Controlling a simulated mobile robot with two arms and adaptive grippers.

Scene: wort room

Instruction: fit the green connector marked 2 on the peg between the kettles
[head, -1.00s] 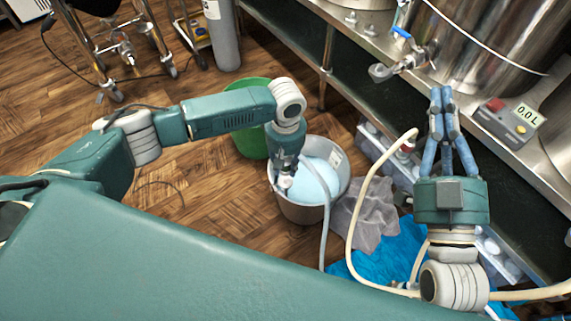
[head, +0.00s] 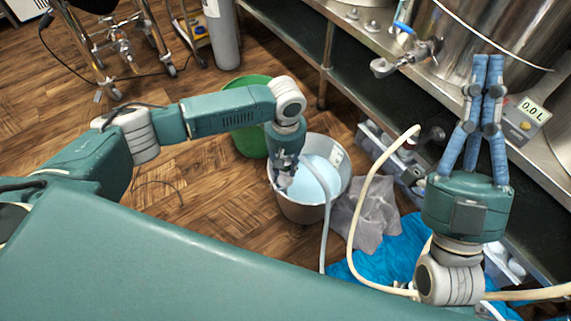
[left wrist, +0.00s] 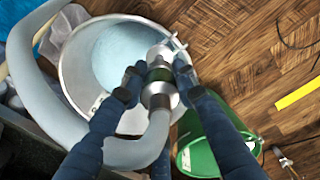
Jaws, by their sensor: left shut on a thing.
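My left gripper (head: 284,186) is over the steel bucket (head: 304,211) in the head view. In the left wrist view its blue fingers (left wrist: 155,82) are shut on a silver hose fitting (left wrist: 159,98), with a grey hose (left wrist: 140,152) running from it. I see no green colour and no number 2 on this fitting. My right gripper (head: 488,60) has its fingers together, holding nothing that I can see, in front of a large steel kettle (head: 467,30). A second kettle (head: 560,125) shows at the right edge. I cannot make out the peg between them.
A control box reading 0.0 L (head: 530,112) sits on the steel bench beside my right gripper. A kettle tap (head: 410,55) juts out above the bench edge. A beige hose (head: 357,205) arches below. A green bucket (head: 245,140), grey cloth (head: 367,210) and blue cloth (head: 395,255) are nearby.

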